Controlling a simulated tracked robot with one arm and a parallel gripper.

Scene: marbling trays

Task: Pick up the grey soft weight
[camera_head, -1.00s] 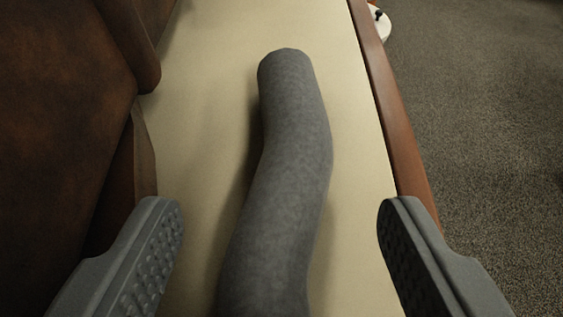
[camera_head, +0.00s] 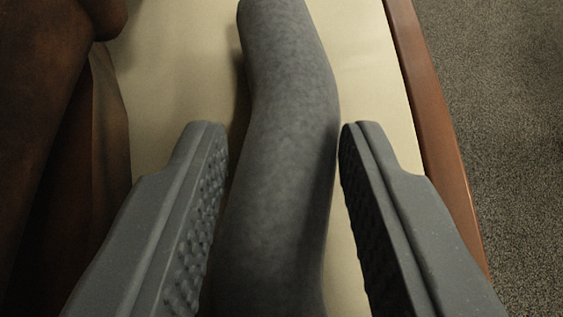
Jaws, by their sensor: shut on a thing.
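The grey soft weight (camera_head: 284,120) is a long, slightly bent grey tube. It lies lengthwise on a cream surface (camera_head: 378,60), and its near end runs out of the bottom of the picture. My gripper (camera_head: 283,140) has one finger on each side of the weight, shut on it. The right fingertip is at the weight's right edge. A narrow gap shows beside the left fingertip; the contact lower down is not clear to see.
A dark brown, leather-like form (camera_head: 45,90) stands close along the left. A reddish-brown wooden edge (camera_head: 425,95) borders the cream surface on the right. Beyond it lies grey-brown carpet (camera_head: 510,120). Bare cream surface shows on both sides of the weight.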

